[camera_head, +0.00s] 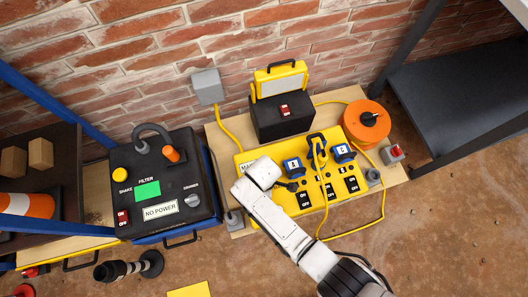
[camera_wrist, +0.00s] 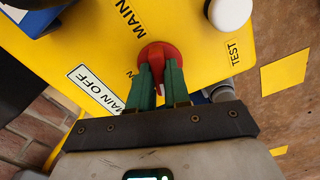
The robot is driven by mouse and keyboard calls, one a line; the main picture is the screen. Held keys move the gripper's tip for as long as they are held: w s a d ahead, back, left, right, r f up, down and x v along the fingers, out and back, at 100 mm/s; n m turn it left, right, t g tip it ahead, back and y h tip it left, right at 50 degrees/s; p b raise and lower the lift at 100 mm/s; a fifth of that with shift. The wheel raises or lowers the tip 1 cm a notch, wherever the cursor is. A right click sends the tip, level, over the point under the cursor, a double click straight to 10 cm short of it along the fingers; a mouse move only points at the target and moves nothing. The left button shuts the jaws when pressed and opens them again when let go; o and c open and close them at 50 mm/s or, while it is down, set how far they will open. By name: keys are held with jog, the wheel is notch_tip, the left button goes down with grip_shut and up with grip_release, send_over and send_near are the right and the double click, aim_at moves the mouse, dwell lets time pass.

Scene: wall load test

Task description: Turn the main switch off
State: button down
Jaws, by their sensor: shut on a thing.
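The main switch (camera_wrist: 160,56) is a round red knob on the yellow panel (camera_wrist: 92,32), seen in the wrist view. My gripper (camera_wrist: 160,78) has its two green fingers shut on the red knob, one on each side. A white label reading "MAIN OFF" (camera_wrist: 92,86) lies beside the knob. The word "MAIN" is printed on the panel above it. In the head view the yellow panel (camera_head: 332,207) lies on a wooden board, and my white arm and wrist cover its left part. The red knob is hidden there. The knob's exact turn position cannot be told.
The panel bears blue plugs (camera_head: 293,167), black on/off switches (camera_head: 304,199) and a yellow cable. A white button (camera_wrist: 230,12) sits near the knob by "TEST". An orange cable reel (camera_head: 366,131), a work light (camera_head: 281,82) and a black filter unit (camera_head: 155,180) stand nearby.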

jog(key=shift+n+p, duration=0.55)
jog(key=shift+n, duration=1.35)
jog(key=c, duration=1.1)
grip_release()
notch_tip(320, 180, up, 11)
jog(key=p, duration=0.5)
jog(key=shift+f, duration=0.1)
